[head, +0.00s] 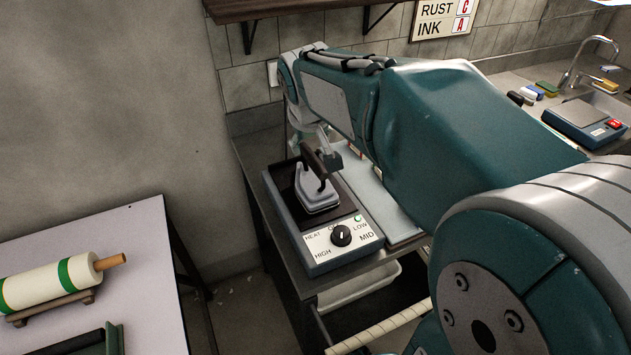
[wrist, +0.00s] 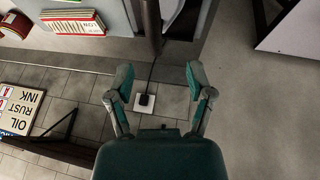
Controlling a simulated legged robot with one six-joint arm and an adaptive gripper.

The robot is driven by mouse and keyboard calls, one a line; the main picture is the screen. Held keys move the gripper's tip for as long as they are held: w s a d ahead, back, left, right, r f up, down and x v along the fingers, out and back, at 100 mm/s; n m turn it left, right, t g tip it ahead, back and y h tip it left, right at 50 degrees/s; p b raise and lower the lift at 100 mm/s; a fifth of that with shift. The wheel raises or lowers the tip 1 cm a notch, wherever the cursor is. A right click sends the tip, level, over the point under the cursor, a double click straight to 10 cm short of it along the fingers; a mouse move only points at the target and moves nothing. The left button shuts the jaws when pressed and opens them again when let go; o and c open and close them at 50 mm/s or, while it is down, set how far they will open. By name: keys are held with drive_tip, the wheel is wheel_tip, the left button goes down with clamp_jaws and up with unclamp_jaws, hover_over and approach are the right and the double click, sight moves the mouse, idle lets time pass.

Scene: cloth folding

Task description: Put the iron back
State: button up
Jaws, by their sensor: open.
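In the head view the iron (head: 318,196), with a grey body and a dark handle, rests on the black top of a heater base (head: 322,254). The base has a white front panel with a dial marked HIGH, MID and LOW, and a green light. My gripper (wrist: 163,88) is open in the wrist view, with nothing between its fingers. In the head view my arm reaches over the bench and its end hangs just behind the iron, partly hidden. I cannot tell whether they touch. The iron does not show in the wrist view.
A pale board (head: 402,226) lies right of the heater base. A table (head: 140,290) at left holds a green-banded roller (head: 48,284). A scale (head: 588,120) and sink stand far right. The wrist view shows a wall socket with a plug (wrist: 147,99) and a sign (wrist: 22,100).

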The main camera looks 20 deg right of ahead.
drive_tip(key=s+a+f+y, duration=0.1)
drive_tip(key=s+a, duration=0.2)
drive_tip(key=s, duration=0.6)
drive_tip(key=s+a+f+t+y, duration=0.1)
drive_tip(key=s+a, duration=0.3)
drive_tip(key=s, duration=0.6)
drive_tip(key=shift+s+f, duration=0.25)
drive_tip(key=shift+f, duration=0.15)
drive_tip(key=shift+a, duration=0.1)
